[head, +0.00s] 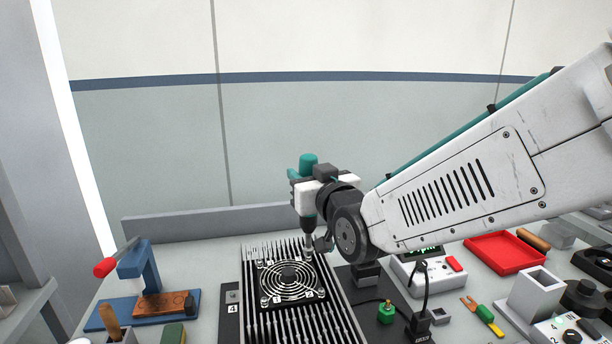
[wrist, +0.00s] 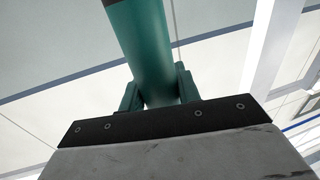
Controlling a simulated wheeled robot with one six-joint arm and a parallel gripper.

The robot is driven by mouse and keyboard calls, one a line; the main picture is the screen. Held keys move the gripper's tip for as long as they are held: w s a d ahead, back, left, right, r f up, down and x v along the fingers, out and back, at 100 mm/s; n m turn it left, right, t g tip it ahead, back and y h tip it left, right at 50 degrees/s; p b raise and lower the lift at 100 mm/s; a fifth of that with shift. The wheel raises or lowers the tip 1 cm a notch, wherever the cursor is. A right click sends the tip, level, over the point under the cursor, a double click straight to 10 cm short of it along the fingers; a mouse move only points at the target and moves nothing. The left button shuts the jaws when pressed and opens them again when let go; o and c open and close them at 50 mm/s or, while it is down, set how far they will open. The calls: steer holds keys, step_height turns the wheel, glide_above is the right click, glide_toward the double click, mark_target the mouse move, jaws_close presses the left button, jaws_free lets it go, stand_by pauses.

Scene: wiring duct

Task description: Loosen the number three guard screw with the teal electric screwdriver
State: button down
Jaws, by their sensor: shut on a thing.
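My gripper (head: 303,184) is shut on the teal electric screwdriver (head: 308,163), which stands upright with its dark lower end pointing down. In the wrist view the teal screwdriver body (wrist: 146,50) sits between the two fingers of my gripper (wrist: 160,88). The screwdriver's tip is over the far right corner of the black fan guard (head: 291,283), on the finned block (head: 262,318). I cannot tell whether the tip touches a screw. Small number labels lie on the guard; the number three label and its screw cannot be made out.
A blue press with a red handle (head: 105,267) stands at the left. A red tray (head: 503,251), a meter box (head: 428,272), a green-knobbed part (head: 386,312) and a grey square tube (head: 537,298) stand at the right. A low grey ledge (head: 190,224) runs along the back.

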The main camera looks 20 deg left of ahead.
steer(key=shift+f, duration=0.8)
stand_by(1.3)
steer(key=shift+r, duration=0.25)
stand_by(0.8)
steer(key=shift+r, duration=3.1)
